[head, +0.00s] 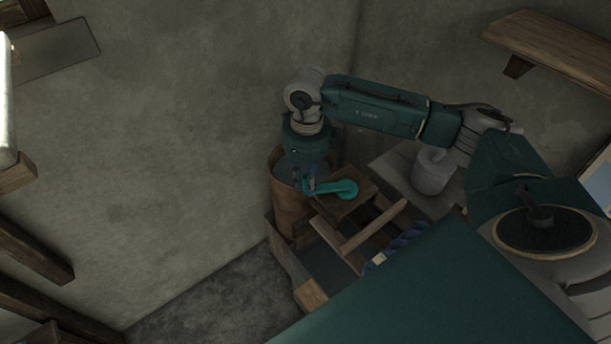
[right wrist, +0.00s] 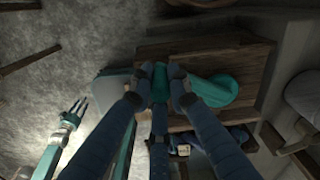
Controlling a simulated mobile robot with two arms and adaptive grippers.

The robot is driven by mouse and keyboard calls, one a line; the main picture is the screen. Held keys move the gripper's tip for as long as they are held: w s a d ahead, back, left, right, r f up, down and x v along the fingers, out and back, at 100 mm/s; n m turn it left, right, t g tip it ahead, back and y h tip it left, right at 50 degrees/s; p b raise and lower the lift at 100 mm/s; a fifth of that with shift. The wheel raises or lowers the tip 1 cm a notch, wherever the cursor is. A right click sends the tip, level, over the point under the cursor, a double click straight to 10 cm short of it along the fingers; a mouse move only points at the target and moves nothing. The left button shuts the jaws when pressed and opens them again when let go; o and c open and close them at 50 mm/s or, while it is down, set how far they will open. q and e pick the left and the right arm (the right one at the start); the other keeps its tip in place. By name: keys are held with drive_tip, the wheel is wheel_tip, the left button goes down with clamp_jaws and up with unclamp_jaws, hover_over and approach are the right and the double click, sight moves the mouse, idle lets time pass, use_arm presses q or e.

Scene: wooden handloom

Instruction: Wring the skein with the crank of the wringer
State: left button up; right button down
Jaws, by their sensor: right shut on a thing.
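The teal crank (head: 343,188) lies on top of the wooden wringer (head: 352,204). My right gripper (head: 305,188) comes down from above at the crank's left end. In the right wrist view, its fingers (right wrist: 163,88) are shut around the crank's handle, and the round hub (right wrist: 222,90) is to the right. A blue twisted skein (head: 402,240) shows below and right of the wringer, partly hidden by my arm. A gripper that appears to be my left one (right wrist: 77,110) is small at the left of the right wrist view, its fingers apart and empty.
A brown wooden tub (head: 285,212) stands just behind and left of the wringer. A grey pot (head: 432,172) stands on a surface to the right. Wooden bars (head: 372,228) cross below the wringer. Bare wall rises behind, with a shelf (head: 545,45) at upper right.

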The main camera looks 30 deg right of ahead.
drive_tip(key=s, duration=0.4)
drive_tip(key=shift+a+f, duration=0.25)
drive_tip(key=shift+a, duration=0.15)
drive_tip(key=c, duration=1.9)
unclamp_jaws()
drive_tip(key=o, duration=1.3)
drive_tip(key=shift+s+r, duration=0.2)
drive_tip(key=shift+s, duration=0.1)
drive_tip(key=shift+c, duration=0.2)
drive_tip(key=shift+o, duration=0.4)
drive_tip(key=shift+w+d, duration=0.1)
drive_tip(key=shift+w, duration=0.1)
wheel_tip(320, 180, up, 8)
drive_tip(key=p, duration=0.5)
drive_tip(key=shift+w, duration=0.15)
